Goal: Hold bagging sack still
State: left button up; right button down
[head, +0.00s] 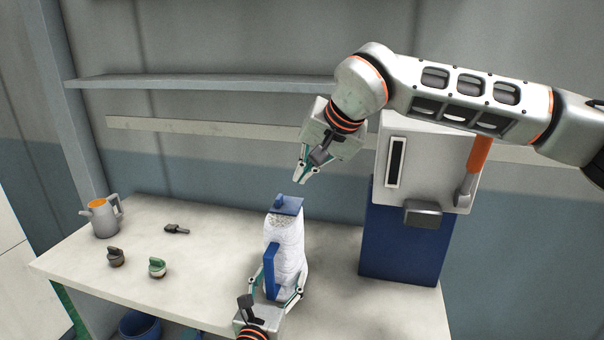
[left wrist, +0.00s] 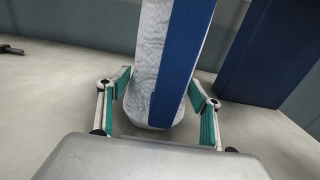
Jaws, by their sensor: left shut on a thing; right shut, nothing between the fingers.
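The bagging sack (head: 290,246) is a white, wrinkled bag with a blue strip down its side and a blue piece at its top. It stands upright on the worktable. My left gripper (head: 284,291) is shut on its lower part, one finger on each side. The left wrist view shows the sack (left wrist: 146,75) between the two fingers (left wrist: 160,104), with its bottom near the table. My right gripper (head: 304,178) is shut and empty, above the sack's top and apart from it.
The worktable (head: 205,275) carries a grey jug (head: 101,217), two small knobbed pieces (head: 116,257) and a small dark tool (head: 177,230) on the left. A white and blue machine (head: 405,245) with an orange-handled lever (head: 473,168) stands on the right. A shelf (head: 200,84) runs along the wall.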

pick_arm(q)
jog(key=o, duration=1.5)
